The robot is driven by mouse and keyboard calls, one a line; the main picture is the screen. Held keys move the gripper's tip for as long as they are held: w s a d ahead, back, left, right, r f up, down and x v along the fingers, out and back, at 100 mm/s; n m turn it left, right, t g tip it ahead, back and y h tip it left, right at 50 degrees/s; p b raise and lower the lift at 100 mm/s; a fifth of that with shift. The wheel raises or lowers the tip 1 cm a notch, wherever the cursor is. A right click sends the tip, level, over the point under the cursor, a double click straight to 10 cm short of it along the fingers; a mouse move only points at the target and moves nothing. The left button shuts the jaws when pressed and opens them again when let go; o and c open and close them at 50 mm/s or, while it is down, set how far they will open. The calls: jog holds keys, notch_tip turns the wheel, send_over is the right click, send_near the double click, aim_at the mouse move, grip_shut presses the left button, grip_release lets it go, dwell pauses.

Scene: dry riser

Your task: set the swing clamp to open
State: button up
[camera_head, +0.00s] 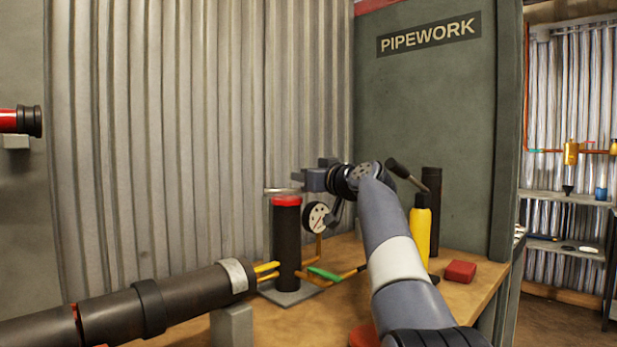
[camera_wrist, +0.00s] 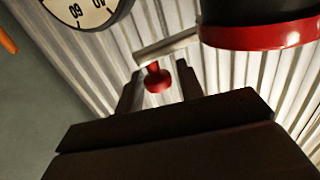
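A pale metal bar (camera_head: 281,190), which looks like the swing clamp, lies across the top of an upright black cylinder (camera_head: 287,240) with a red rim. In the wrist view the bar (camera_wrist: 165,45) runs out from beside the red-rimmed cylinder (camera_wrist: 260,33) and carries a small red knob (camera_wrist: 157,77) at its end. My gripper (camera_head: 300,177) is beside the cylinder's top, reaching in from the right. In the wrist view my gripper (camera_wrist: 160,88) has its fingers apart, with the knob showing in the gap. I cannot tell whether either finger touches it.
A round gauge (camera_head: 316,217) stands just right of the cylinder, close under my gripper. A thick dark pipe (camera_head: 190,298) lies at front left. A yellow bottle (camera_head: 420,230) and a red block (camera_head: 460,272) are on the bench at right. A corrugated wall stands behind.

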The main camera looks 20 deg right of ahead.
jog(key=shift+o, duration=0.8)
jog(key=b+v, duration=0.1)
jog(key=v, duration=0.6)
jog(key=shift+s, duration=0.3)
jog(key=shift+d, duration=0.1)
jog(key=shift+c, duration=0.4)
